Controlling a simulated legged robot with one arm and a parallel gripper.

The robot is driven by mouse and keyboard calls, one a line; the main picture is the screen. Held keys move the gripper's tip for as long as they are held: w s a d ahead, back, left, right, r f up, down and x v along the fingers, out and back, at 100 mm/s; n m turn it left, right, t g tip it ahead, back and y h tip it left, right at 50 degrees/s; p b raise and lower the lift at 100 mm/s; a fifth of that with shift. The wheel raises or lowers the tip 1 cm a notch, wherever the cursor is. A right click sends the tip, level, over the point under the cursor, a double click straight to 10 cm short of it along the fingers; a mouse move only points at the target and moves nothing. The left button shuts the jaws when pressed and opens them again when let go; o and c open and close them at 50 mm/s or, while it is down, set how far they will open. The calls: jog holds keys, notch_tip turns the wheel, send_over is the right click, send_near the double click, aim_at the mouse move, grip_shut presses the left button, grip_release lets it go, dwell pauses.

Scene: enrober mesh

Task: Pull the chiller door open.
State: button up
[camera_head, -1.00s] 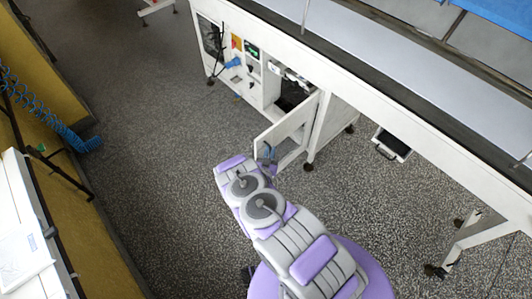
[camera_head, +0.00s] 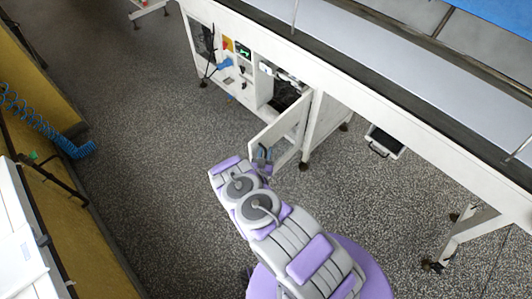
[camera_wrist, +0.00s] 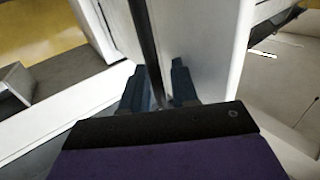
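The chiller door (camera_head: 280,127) is a white panel on the low white cabinet under the conveyor. It stands partly open, swung out from the frame. My gripper (camera_head: 263,155) is at the door's outer lower end in the head view, seen small and partly behind my arm. In the wrist view, the two dark blue fingers of my gripper (camera_wrist: 160,88) stand on either side of a dark upright bar, the door handle (camera_wrist: 145,40). The fingers look closed on it. The white door face (camera_wrist: 195,45) is close beside the right finger.
The open cabinet (camera_head: 287,95) shows a dark inside. A panel with a green display (camera_head: 243,50) and a blue plug is to its left. A small framed tablet-like unit (camera_head: 384,141) hangs at right. Speckled floor is clear at left, up to a yellow-sided bench (camera_head: 70,225) with a blue coiled hose (camera_head: 45,120).

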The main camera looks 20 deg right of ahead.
jog(key=shift+s+a, duration=0.1)
jog(key=shift+a, duration=0.2)
jog(key=b+v, duration=0.1)
jog(key=v, duration=1.5)
jog(key=shift+s, duration=0.5)
